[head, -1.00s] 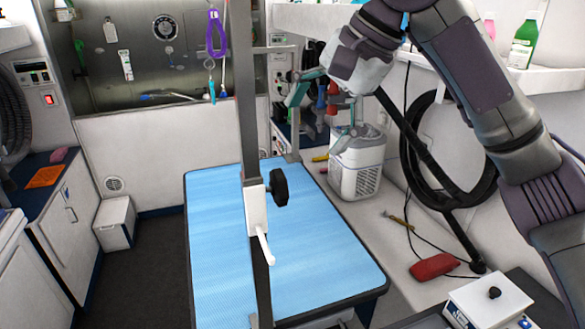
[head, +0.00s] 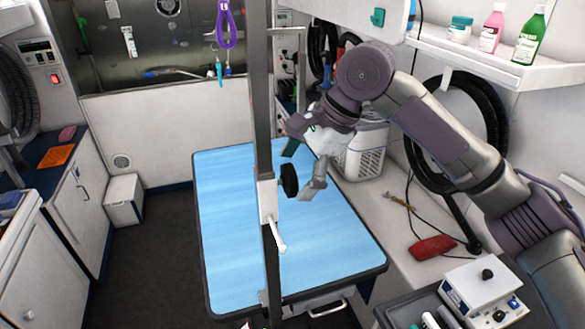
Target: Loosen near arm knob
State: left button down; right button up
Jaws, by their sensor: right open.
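The black round knob (head: 289,180) sticks out to the right of a white clamp bracket (head: 267,200) on the upright grey post (head: 262,110). A white lever (head: 278,237) hangs below the bracket. My right gripper (head: 301,170) is open and empty, pointing down just right of and above the knob in the picture. One finger shows near the post and the other lower, right of the knob. I cannot tell whether either finger touches the knob. My left gripper is not in view.
The blue-matted grooming table (head: 225,240) lies bare below. A white ribbed appliance (head: 364,155) stands behind my right arm. A red pouch (head: 433,247) and cables lie on the right ledge. A white control box (head: 482,290) stands at lower right; bottles (head: 529,38) stand on the shelf.

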jog(key=shift+x, duration=0.9)
jog(key=c, duration=1.1)
jog(key=shift+c, duration=0.2)
